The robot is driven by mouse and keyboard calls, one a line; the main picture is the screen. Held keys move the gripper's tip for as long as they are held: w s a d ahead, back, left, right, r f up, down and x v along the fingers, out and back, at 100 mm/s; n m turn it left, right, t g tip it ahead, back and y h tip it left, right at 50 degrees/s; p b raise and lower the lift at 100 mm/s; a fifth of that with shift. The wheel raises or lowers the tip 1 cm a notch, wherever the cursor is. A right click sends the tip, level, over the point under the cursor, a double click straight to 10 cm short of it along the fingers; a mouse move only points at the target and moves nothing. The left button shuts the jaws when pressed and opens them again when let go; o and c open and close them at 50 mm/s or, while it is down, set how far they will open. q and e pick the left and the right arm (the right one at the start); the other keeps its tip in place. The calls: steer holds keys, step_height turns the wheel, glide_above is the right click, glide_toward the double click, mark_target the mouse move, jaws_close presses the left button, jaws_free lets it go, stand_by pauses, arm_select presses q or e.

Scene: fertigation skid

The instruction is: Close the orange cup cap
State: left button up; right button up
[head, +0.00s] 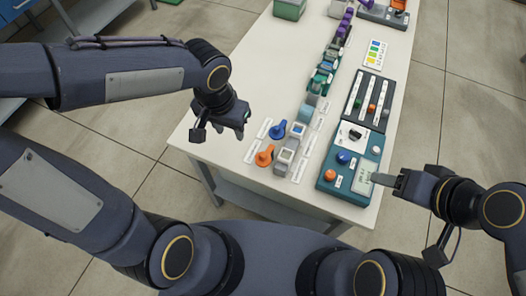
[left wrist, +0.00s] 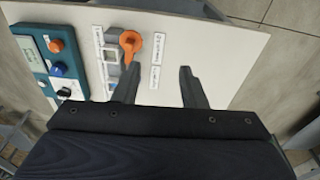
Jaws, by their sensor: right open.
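The orange cup cap (head: 264,155) is near the front left of the white table, beside a grey block with a square top. It also shows in the left wrist view (left wrist: 131,43), beyond my left fingertips. I cannot tell whether it is open or closed. My left gripper (head: 222,132) is over the table's left edge, left of the cap and apart from it. In the left wrist view its two fingers (left wrist: 158,84) are spread with nothing between them. My right gripper (head: 384,180) is open and empty by the table's right edge, close to the teal panel.
A blue cap (head: 278,129) sits just behind the orange one, with printed labels around. The teal control panel (head: 325,185) has an orange knob (head: 330,175) and a blue knob (head: 343,157). A row of fittings runs back along the table (head: 235,105). The table's left side is bare.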

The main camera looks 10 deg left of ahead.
arm_select(q)
steer(key=m+g, duration=0.1)
steer(key=m, duration=0.1)
glide_above(263, 154)
steer(key=shift+y, duration=0.4)
step_height(263, 154, down, 6)
steer(key=shift+s+f, duration=0.1)
steer(key=shift+f, duration=0.2)
step_height(263, 154, down, 8)
steer(key=shift+r, duration=0.25)
jaws_close()
